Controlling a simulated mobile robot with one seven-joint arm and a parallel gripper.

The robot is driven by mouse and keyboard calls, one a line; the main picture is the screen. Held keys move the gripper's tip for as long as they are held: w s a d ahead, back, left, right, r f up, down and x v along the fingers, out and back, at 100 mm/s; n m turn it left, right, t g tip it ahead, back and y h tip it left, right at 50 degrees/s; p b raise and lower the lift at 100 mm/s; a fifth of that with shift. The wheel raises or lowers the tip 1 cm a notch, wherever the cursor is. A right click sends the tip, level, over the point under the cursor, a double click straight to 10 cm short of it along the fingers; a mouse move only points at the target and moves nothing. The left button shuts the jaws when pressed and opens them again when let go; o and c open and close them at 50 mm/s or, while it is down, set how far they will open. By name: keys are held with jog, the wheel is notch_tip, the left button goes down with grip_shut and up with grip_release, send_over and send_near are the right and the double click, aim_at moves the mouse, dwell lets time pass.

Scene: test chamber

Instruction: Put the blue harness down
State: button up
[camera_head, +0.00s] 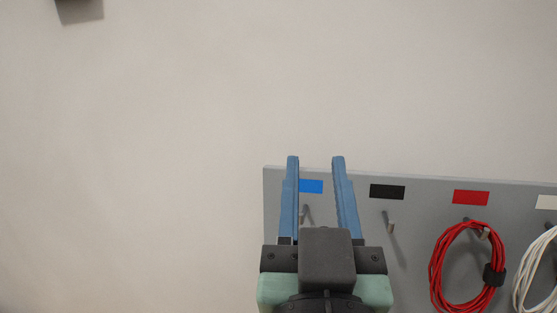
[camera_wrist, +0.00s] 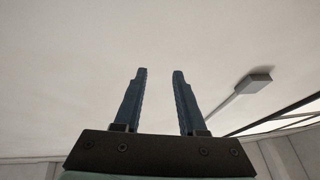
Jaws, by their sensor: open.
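My gripper (camera_head: 315,162) is open and empty, its two blue fingers pointing up in front of a grey hook board (camera_head: 418,187). In the wrist view its fingers (camera_wrist: 160,72) stand apart with only a pale surface behind them. The blue harness is in neither view. A blue label (camera_head: 311,186) on the board shows between the fingers. A hook (camera_head: 304,214) below that label also shows between the fingers, and no harness is visible on it. The lower part of the board behind my gripper is hidden.
A black label (camera_head: 387,192) has an empty hook (camera_head: 390,222) below it. A red cable coil (camera_head: 436,262) hangs under a red label (camera_head: 470,197), and a white coil (camera_head: 522,285) hangs at the right edge under a white label (camera_head: 546,202). The wall left of the board is bare.

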jog(key=s+a+r+t, duration=0.2)
jog(key=s+r, duration=0.1)
jog(key=r, duration=0.2)
jog(key=s+a+r+t+y, duration=0.1)
jog(key=s+r+t, duration=0.1)
jog(key=r, duration=0.4)
jog(key=shift+s+a+n+y, duration=0.3)
jog(key=shift+s+a+n, duration=0.1)
jog(key=shift+s, duration=0.3)
notch_tip(320, 180, down, 6)
jog(key=b, duration=0.6)
jog(key=shift+f, duration=0.25)
